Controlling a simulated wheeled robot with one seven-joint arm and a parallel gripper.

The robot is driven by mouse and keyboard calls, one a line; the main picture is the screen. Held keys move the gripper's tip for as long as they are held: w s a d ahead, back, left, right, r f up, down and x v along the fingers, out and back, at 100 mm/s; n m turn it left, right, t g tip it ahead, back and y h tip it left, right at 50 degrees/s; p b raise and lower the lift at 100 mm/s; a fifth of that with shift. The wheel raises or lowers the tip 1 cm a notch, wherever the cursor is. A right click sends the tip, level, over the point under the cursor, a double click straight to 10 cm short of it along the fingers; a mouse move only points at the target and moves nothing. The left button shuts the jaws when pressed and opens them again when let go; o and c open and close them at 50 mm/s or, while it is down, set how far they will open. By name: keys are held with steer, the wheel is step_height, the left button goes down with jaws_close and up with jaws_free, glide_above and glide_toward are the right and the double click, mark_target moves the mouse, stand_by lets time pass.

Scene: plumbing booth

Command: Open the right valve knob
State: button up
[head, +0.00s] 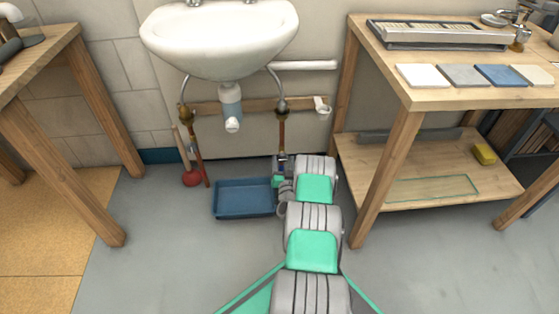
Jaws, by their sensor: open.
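A white sink (220,38) hangs on the wall, with a valve under each side. The right valve knob (282,106) is small and dark, at the top of a copper pipe (282,132). The left valve (186,115) sits on a matching pipe. My gripper (282,158) is dark and small at the far end of my arm. It is below the right valve knob, in front of the lower part of its pipe, and appears apart from the knob. Its jaws are open, with nothing visible between them; the fingertips are hard to make out.
A blue tray (243,214) lies on the floor left of my arm. A white drain trap (231,110) hangs between the valves. A wooden workbench (400,95) with a lower shelf is close on the right; another wooden table (50,60) stands left.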

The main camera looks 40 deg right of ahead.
steer(key=shift+w+d+f, duration=0.15)
steer(key=shift+w+d, duration=0.1)
steer(key=shift+w, duration=0.25)
steer(key=shift+w+d+r, duration=0.2)
steer(key=shift+w, duration=0.1)
steer(key=shift+s+d, duration=0.1)
steer(key=shift+c, duration=0.2)
steer(key=shift+c, duration=0.8)
jaws_close()
